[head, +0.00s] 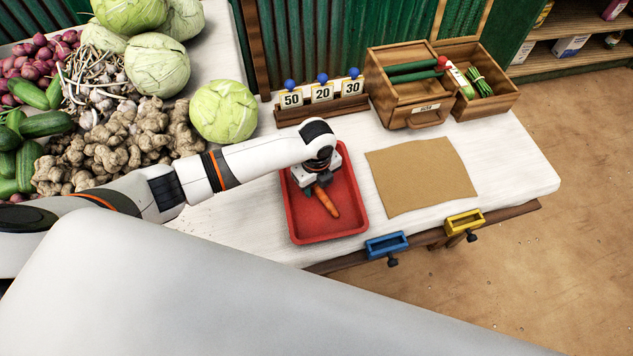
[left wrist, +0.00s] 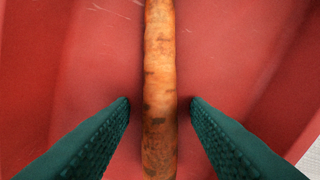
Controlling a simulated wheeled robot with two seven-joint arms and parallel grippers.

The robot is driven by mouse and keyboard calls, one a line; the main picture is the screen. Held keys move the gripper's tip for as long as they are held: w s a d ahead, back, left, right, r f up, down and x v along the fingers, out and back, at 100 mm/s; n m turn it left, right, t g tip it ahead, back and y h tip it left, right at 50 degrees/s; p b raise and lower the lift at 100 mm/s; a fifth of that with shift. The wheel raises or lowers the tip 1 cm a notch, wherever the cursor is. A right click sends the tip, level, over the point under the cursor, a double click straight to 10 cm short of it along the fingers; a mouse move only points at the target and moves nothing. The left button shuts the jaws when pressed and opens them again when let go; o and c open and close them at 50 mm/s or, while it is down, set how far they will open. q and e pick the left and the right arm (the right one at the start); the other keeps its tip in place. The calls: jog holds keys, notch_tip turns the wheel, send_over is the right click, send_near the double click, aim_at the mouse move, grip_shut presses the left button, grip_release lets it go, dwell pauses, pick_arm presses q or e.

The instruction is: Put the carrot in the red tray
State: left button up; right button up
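The red tray (head: 298,220) lies on the white table in the head view. The orange carrot (head: 327,202) is over the tray floor, and appears to lie in it. In the left wrist view the carrot (left wrist: 160,75) runs top to bottom between the two green fingers, with red tray surface (left wrist: 80,60) around it. My left gripper (head: 318,186) is above the tray at the carrot's upper end. In the left wrist view my left gripper (left wrist: 160,108) is open, with a gap on each side of the carrot. My right gripper is not in view.
A brown mat (head: 420,177) lies right of the tray. Number cards on a wooden stand (head: 322,105) and a wooden box (head: 405,95) stand behind. Blue (head: 386,245) and yellow (head: 464,221) holders sit at the front edge. Vegetables, including a cabbage (head: 224,112), fill the left.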

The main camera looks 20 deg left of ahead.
aim_at(317, 186)
pick_arm(q)
jog(key=shift+r, duration=0.6)
notch_tip(317, 186, up, 11)
dwell(0.6)
